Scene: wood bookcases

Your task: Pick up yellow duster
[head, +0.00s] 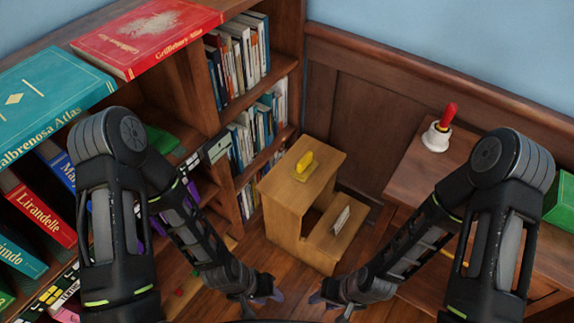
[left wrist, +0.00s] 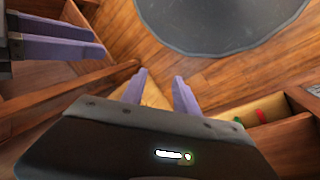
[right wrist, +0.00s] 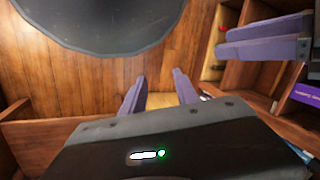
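The yellow duster (head: 304,163), a small bright yellow piece on a flat tan base, rests on the top step of a wooden step stool (head: 329,164). My left gripper (head: 264,294) is low at the front of the head view, nearer to me than the stool and apart from the duster. Its purple fingers stand apart and empty in the left wrist view (left wrist: 158,92). My right gripper (head: 328,300) is close to its right. Its fingers are also apart and empty in the right wrist view (right wrist: 160,95). I cannot make out the duster in either wrist view.
A bookcase (head: 190,90) with large books fills the left side. A white piece with a red handle (head: 438,130) stands on a wooden desk (head: 410,171) at right. A small light block (head: 341,219) sits on the stool's lower step. Wood panelling (head: 360,110) closes the back.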

